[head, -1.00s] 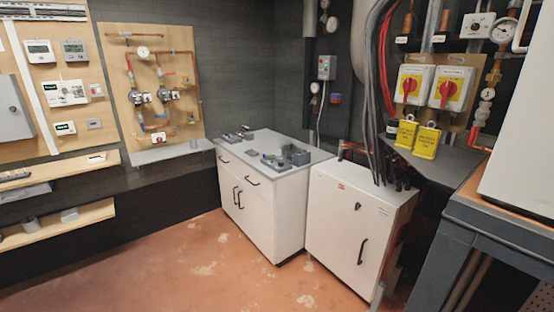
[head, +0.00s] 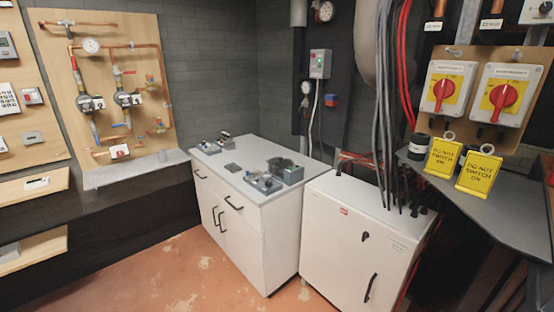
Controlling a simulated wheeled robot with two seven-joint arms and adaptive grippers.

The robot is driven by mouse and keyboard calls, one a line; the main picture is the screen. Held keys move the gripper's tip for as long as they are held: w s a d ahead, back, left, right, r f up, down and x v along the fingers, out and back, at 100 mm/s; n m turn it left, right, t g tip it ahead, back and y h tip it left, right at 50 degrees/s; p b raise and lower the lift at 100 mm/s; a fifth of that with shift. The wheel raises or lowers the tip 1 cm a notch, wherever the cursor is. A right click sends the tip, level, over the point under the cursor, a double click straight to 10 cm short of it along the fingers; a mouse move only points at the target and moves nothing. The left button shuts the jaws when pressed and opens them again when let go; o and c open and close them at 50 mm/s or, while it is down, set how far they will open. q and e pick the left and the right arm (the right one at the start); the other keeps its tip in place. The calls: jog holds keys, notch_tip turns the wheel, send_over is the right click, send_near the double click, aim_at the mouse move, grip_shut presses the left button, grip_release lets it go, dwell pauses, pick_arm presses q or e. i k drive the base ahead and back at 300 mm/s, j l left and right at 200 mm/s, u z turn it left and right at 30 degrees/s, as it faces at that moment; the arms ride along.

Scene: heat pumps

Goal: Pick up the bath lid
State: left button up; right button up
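I cannot single out the bath lid for sure. Several small grey and dark items lie on the light grey top of the white cabinet (head: 215,152) in the corner. Among them are a grey box-like unit (head: 288,171) with a dark top, a smaller bluish-grey tray (head: 263,183) in front of it, a flat dark piece (head: 233,167), and grey fittings (head: 211,147) near the back left. They are too small to tell apart well. Neither of my grippers is in view.
A white box cabinet (head: 335,240) stands right of the corner cabinet, with cables dropping behind it. A dark grey shelf (head: 500,198) with yellow warning tags (head: 443,156) juts out at right. A pipework board (head: 110,85) hangs at left. The reddish floor (head: 165,280) in front is clear.

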aim_at(279, 162)
jog(key=i, duration=1.75)
